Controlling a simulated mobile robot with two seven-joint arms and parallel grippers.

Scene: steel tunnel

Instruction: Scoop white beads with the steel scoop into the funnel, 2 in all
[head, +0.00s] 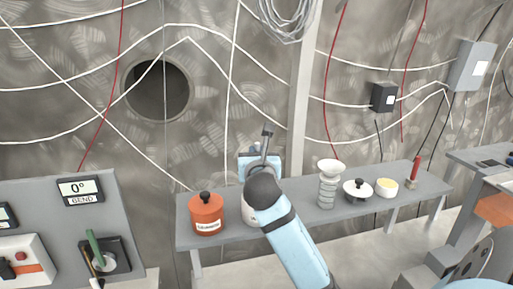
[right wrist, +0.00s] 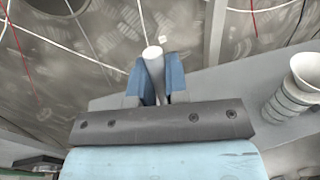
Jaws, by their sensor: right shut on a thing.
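My right gripper (head: 262,160) is shut on the steel scoop (head: 267,136), whose grey shaft sticks up above the fingers. In the right wrist view the pale round end of the scoop's handle (right wrist: 153,58) stands between the two blue fingers (right wrist: 155,85). The scoop's bowl is hidden. A pale pot (head: 247,212) stands on the bench, mostly hidden behind my right arm, below the gripper. The white funnel (head: 330,167) sits on a ribbed clear holder to the right; it also shows in the right wrist view (right wrist: 308,72). No beads can be made out. My left gripper is not in view.
On the grey bench (head: 345,215) stand an orange lidded jar (head: 206,216) at left, and a white pot with a dark lid (head: 357,191), a yellow-topped bowl (head: 386,188) and a red-handled thing (head: 414,171) at right. A control panel (head: 55,215) stands at far left.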

